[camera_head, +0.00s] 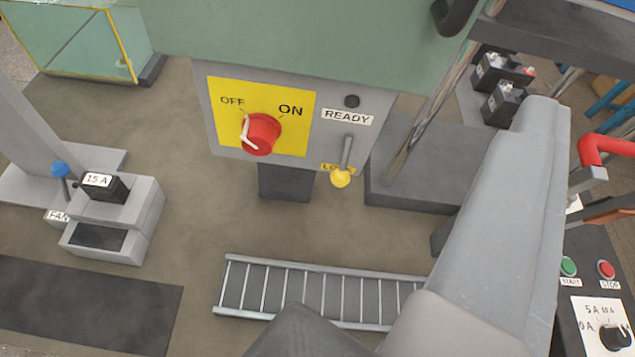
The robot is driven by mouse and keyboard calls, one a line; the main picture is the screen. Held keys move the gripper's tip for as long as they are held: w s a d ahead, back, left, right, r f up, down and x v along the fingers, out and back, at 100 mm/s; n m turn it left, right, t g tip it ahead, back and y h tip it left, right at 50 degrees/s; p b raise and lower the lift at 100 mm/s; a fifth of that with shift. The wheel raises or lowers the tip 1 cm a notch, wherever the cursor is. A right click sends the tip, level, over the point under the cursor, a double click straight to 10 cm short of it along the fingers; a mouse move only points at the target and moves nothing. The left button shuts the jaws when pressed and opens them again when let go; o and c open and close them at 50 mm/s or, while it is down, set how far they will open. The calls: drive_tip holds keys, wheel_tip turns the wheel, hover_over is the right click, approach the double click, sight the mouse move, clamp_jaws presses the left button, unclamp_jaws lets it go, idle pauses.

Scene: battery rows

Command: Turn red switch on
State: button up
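The red switch (264,134) is a round knob on a yellow plate (293,138) marked OFF at left and ON at right. A white mark runs along the knob's left side, its upper end near the OFF label. The plate is on a grey panel (205,110) under a green housing (300,40). Nothing touches the knob. My gripper's fingers do not show. Smooth grey parts that look like my arm cross the lower right and bottom centre, apart from the knob in the picture.
A yellow-tipped lever (341,177) hangs right of the knob, below a READY label (347,117). A ladder-like rack (320,292) lies below. A 15 A block (104,187) stands left. Start and stop buttons (587,269) and a dial (614,337) are at lower right.

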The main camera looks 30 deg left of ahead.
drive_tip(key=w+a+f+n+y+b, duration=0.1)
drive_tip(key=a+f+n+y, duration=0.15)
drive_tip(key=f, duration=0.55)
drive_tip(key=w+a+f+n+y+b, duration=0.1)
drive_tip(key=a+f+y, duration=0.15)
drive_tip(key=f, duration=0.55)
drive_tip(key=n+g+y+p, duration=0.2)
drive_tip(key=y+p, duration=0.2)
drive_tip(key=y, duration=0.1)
approach(257, 150)
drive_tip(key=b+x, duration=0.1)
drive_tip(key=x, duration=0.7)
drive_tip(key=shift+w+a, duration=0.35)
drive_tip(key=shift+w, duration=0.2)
